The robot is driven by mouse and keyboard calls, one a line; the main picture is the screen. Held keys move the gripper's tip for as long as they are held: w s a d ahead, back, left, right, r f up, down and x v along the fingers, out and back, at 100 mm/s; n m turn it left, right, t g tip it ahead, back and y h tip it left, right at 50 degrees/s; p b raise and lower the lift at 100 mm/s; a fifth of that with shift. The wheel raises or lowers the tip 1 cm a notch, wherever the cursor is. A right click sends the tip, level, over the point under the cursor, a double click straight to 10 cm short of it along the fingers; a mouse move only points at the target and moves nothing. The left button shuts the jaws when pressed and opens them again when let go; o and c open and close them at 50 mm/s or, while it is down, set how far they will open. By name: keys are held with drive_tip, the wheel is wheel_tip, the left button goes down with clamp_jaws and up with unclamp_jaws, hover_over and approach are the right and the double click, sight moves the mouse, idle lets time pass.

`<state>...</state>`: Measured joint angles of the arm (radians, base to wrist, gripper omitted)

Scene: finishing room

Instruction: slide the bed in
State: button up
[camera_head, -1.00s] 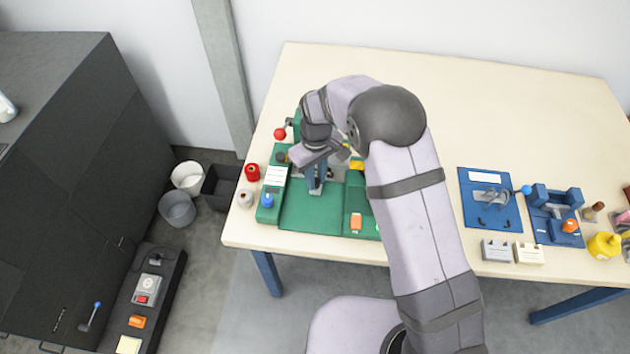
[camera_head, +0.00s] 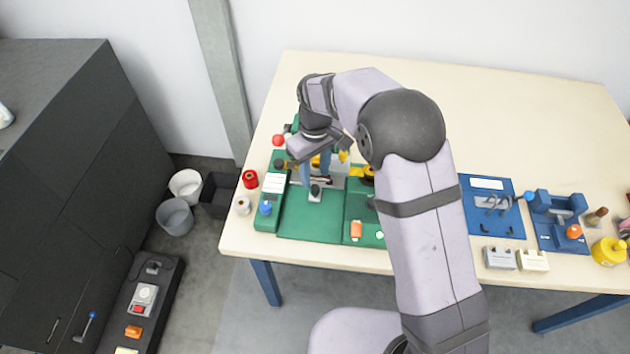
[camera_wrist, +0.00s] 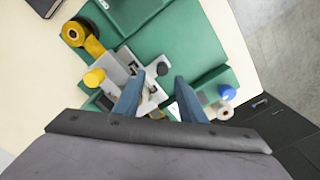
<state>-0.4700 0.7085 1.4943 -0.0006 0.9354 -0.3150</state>
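The green machine (camera_head: 300,215) stands at the left end of the table. Its grey metal bed (camera_head: 313,198) sticks out at the front, with a dark knob (camera_head: 315,190) on it. In the wrist view, the grey bed (camera_wrist: 118,72) and the dark knob (camera_wrist: 162,68) show just beyond the fingertips. My gripper (camera_head: 315,179) is over the machine, behind and above the knob. Its two blue fingers (camera_wrist: 158,82) are apart with nothing gripped between them. My gripper and arm hide part of the machine's back.
A red-knobbed lever (camera_head: 278,140) stands at the machine's left. A yellow roll (camera_wrist: 76,32) sits on the machine. A red spool (camera_head: 250,179) and a white spool (camera_head: 242,205) stand beside it. Blue fixtures (camera_head: 492,212) are at the table's right. The table's back is clear.

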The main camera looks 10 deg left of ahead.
drive_tip(key=shift+r, duration=1.3)
